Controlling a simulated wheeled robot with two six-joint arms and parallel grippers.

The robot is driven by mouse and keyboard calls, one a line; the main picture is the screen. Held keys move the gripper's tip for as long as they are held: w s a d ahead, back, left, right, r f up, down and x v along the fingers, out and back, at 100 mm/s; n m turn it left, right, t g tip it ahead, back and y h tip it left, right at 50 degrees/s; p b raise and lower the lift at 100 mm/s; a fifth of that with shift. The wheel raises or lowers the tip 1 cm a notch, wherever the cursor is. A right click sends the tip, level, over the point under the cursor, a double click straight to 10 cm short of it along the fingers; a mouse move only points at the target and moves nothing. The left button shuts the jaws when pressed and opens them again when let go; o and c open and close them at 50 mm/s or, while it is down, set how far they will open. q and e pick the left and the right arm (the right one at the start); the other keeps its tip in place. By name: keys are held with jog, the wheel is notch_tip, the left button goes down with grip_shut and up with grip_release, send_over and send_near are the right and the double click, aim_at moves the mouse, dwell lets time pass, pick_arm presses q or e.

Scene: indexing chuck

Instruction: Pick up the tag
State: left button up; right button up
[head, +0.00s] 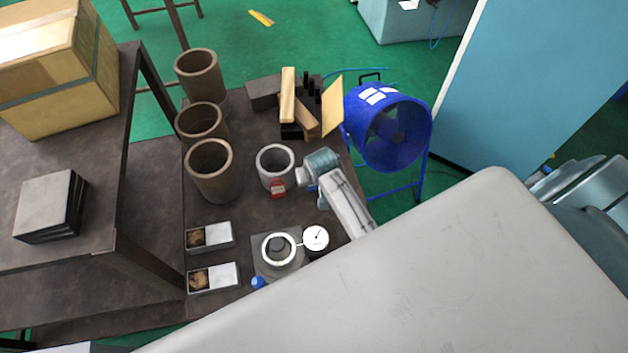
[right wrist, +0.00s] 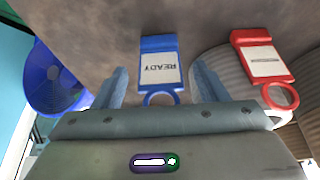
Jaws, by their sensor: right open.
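A blue tag (right wrist: 160,68) with a white READY label and a ring lies between the two fingers of my right gripper (right wrist: 160,82) in the right wrist view. The fingers are open, with a gap on each side of the tag. A red tag (right wrist: 264,65) with a white label and ring is to the right of the fingers, against a grey cylinder. In the head view the red tag (head: 277,188) is at the grey cylinder's (head: 262,165) front, and my right gripper (head: 306,178) is just right of it. The blue tag is not clearly visible there. My left gripper is not in view.
Brown cylinders (head: 211,170) stand left of the grey one. Wooden blocks (head: 288,95) stand behind it. A dial gauge (head: 316,238) and a round fixture (head: 279,249) are in front, beside two trays (head: 214,279). A blue fan (head: 390,125) stands right of the table.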

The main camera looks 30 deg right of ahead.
jog(key=shift+w+f, duration=0.15)
jog(key=shift+f, duration=0.15)
jog(key=shift+c, duration=0.5)
jog(key=c, duration=0.9)
jog(key=shift+c, duration=0.2)
notch_tip(320, 180, up, 9)
jog(key=b, duration=0.3)
jog(key=shift+r, duration=0.55)
